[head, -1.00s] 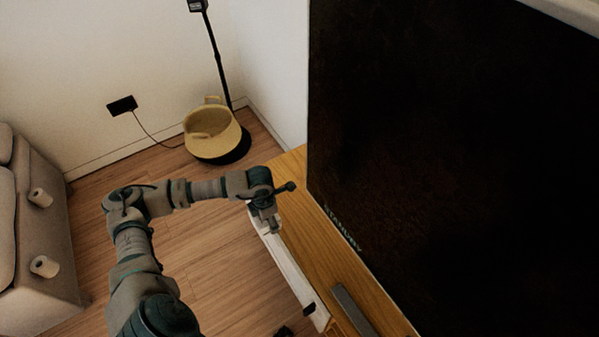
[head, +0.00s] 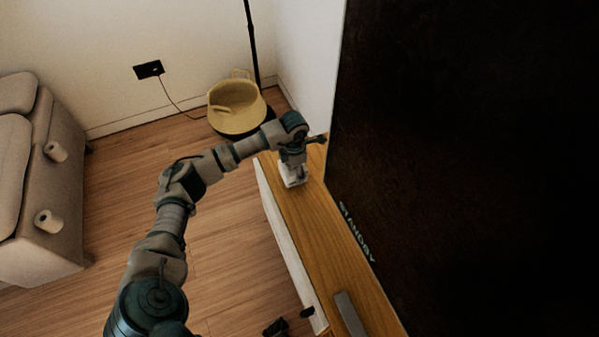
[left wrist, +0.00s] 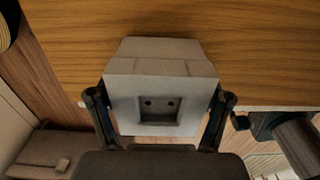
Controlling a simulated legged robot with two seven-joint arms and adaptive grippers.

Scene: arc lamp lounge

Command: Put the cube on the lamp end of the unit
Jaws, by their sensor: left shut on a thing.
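The cube (left wrist: 158,88) is pale grey-white with a recessed panel bearing two dark dots. In the left wrist view it sits between the two dark fingers of my left gripper (left wrist: 158,110), which is shut on it. In the head view my left gripper (head: 293,164) points down and the cube (head: 291,182) shows below it, over the far, lamp end of the unit. The unit has a wooden top (head: 315,235) and a pale front. I cannot tell whether the cube touches the top. The lamp's black pole (head: 252,45) stands beyond that end.
A large black screen (head: 470,170) stands along the unit's right side, close to my gripper. A grey bar (head: 349,314) lies on the near top. A woven basket (head: 236,106) stands on the floor by the lamp. A sofa (head: 40,180) is at the left.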

